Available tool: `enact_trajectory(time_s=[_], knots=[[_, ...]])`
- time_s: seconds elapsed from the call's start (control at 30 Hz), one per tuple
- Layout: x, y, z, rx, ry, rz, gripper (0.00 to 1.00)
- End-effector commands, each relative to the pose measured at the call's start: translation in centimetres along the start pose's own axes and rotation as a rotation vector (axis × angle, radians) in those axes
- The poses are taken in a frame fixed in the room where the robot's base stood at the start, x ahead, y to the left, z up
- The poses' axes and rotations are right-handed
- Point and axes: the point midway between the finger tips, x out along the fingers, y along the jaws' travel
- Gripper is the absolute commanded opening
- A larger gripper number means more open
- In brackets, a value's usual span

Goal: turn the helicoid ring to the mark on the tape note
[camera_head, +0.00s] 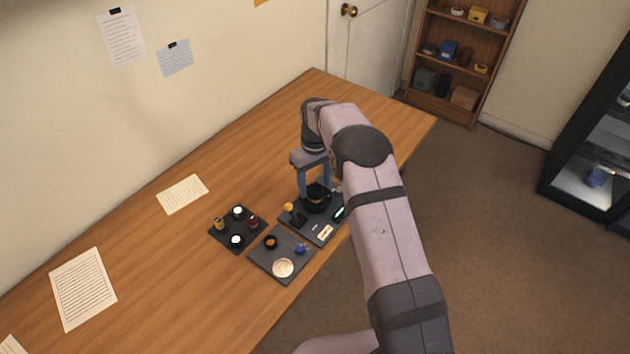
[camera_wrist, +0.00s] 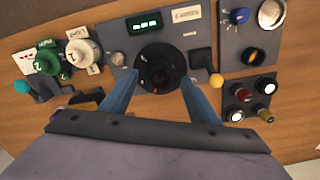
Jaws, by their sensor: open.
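In the head view the ring (camera_head: 317,203) lies under my gripper (camera_head: 314,192). In the wrist view my gripper (camera_wrist: 160,80) has its two blue fingers on either side of the ring, apart from each other. Whether they touch the ring I cannot tell. A pale tape note (camera_wrist: 186,14) lies on the same plate; its writing is too small to read. It also shows in the head view (camera_head: 325,232).
A lit green display (camera_wrist: 145,24) sits behind the ring, and a yellow ball-topped lever (camera_wrist: 216,81) to its right. Green and white knobs (camera_wrist: 78,54) stand at left. Two other dark trays (camera_head: 238,246) (camera_head: 262,266) hold small parts.

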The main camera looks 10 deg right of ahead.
Motion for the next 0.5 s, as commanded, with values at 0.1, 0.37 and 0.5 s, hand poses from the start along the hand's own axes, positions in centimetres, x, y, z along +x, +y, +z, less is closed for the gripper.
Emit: enact_trajectory(time_s=[0.1,0.37,0.5], knots=[[0.04,0.0,0.0,0.0,0.0,0.0,0.56],[0.0,0.0,-0.01,0.0,0.0,0.0,0.15],[-0.01,0.0,-0.02,0.001,0.001,0.0,0.14]])
